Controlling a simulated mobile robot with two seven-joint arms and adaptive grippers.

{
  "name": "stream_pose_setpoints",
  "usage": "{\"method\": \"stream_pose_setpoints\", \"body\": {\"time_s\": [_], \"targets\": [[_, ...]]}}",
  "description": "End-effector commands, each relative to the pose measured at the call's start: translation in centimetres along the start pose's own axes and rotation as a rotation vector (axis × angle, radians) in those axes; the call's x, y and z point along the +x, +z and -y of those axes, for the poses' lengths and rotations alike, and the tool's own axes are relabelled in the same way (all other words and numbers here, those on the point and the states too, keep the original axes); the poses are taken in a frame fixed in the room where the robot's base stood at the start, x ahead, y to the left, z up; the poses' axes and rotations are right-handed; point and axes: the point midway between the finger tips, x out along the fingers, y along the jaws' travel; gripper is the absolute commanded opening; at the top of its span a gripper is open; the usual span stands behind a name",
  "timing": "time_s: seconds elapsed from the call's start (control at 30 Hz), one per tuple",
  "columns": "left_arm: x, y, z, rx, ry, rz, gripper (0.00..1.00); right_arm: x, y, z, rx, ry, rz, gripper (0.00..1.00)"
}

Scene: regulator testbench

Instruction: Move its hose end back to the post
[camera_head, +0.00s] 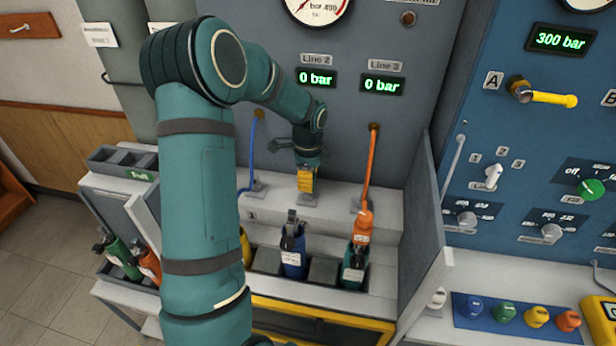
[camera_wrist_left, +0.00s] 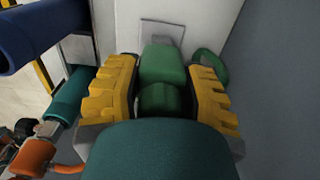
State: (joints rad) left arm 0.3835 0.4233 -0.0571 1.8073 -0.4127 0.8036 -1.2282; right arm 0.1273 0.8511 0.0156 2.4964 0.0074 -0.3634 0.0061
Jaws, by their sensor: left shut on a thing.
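My left gripper (camera_head: 306,181) points down at the bench's back ledge below the Line 2 display. In the left wrist view its yellow-padded fingers (camera_wrist_left: 162,92) are shut on a green hose end (camera_wrist_left: 162,62). A pale post with a grey plate (camera_wrist_left: 163,32) shows just beyond the hose end; whether they touch I cannot tell. A green hose loop (camera_wrist_left: 208,64) shows beside the right finger. In the head view the gripper hides the hose end, and a small post base (camera_head: 307,199) shows under the fingertips. My right gripper is not in view.
A blue regulator (camera_head: 292,255) and a teal one (camera_head: 352,268) with an orange hose end (camera_head: 363,224) stand in front of the ledge. A blue hose (camera_head: 250,155) hangs left, an orange hose (camera_head: 370,165) right. A grey side panel (camera_head: 428,250) bounds the right.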

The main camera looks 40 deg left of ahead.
Motion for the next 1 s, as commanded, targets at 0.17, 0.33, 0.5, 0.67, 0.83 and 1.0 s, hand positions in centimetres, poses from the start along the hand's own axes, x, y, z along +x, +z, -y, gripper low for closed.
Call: {"method": "stream_pose_setpoints", "body": {"time_s": [0.17, 0.33, 0.5, 0.67, 0.83, 1.0], "targets": [[0.3, 0.0, 0.0, 0.000, -0.001, 0.000, 0.00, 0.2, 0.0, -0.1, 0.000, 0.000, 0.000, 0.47], [0.5, 0.0, 0.0, 0.000, -0.001, 0.000, 0.00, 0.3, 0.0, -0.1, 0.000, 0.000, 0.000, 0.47], [0.8, 0.0, 0.0, 0.000, -0.001, 0.000, 0.00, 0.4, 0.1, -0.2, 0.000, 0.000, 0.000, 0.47], [1.0, 0.0, 0.0, 0.000, -0.001, 0.000, 0.00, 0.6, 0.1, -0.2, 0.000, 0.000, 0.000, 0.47], [1.2, 0.0, 0.0, 0.000, -0.001, 0.000, 0.00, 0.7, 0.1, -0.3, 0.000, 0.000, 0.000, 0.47], [1.3, 0.0, 0.0, 0.000, -0.001, 0.000, 0.72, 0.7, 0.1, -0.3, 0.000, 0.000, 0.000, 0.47]]}}
